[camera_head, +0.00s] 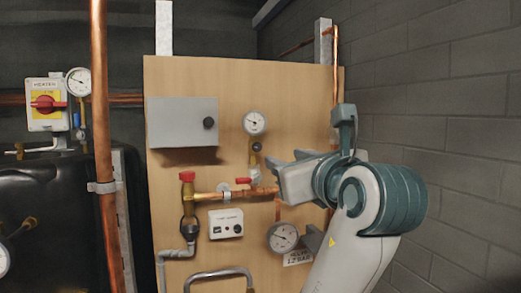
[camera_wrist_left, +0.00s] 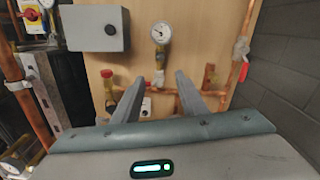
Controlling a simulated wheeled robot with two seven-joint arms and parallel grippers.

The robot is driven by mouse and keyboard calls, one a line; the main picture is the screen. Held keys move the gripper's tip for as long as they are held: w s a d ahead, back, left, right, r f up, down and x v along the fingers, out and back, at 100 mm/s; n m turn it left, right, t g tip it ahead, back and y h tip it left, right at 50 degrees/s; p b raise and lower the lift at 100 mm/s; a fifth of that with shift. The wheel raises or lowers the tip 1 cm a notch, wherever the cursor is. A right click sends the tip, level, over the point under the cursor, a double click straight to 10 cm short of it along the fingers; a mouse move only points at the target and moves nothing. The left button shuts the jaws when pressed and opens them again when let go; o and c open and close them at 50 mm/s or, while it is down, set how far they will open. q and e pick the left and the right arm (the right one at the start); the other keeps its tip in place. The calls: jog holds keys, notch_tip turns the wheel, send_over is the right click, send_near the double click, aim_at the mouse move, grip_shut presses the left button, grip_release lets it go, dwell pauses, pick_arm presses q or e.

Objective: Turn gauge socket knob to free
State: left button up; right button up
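A round white gauge (camera_head: 254,123) sits on a brass stem on the wooden board. A small dark round knob (camera_head: 256,147) is on the brass gauge socket just below it. In the left wrist view the gauge (camera_wrist_left: 161,32) and its brass socket (camera_wrist_left: 162,54) show straight ahead. My left gripper (camera_head: 277,178) is in front of the board, lower and to the right of the knob, apart from it. In the left wrist view its two fingers (camera_wrist_left: 160,78) are spread with nothing held between them. The knob's exact setting is too small to tell. My right gripper is out of view.
A horizontal copper pipe with a red-handled valve (camera_head: 187,177) runs below the socket. A grey box (camera_head: 183,122) is at upper left, a second gauge (camera_head: 283,237) low on the board. A vertical copper pipe (camera_head: 101,130) stands left; a block wall (camera_head: 440,90) is right.

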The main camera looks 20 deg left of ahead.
pick_arm(q)
jog(key=shift+w, duration=0.1)
jog(key=p, duration=0.8)
send_near(258, 147)
jog(key=x, duration=0.6)
jog(key=shift+w+a, duration=0.15)
jog(key=shift+w, duration=0.05)
jog(key=shift+w+a, duration=0.35)
jog(key=shift+w, duration=0.15)
jog(key=shift+f, duration=0.1)
grip_shut()
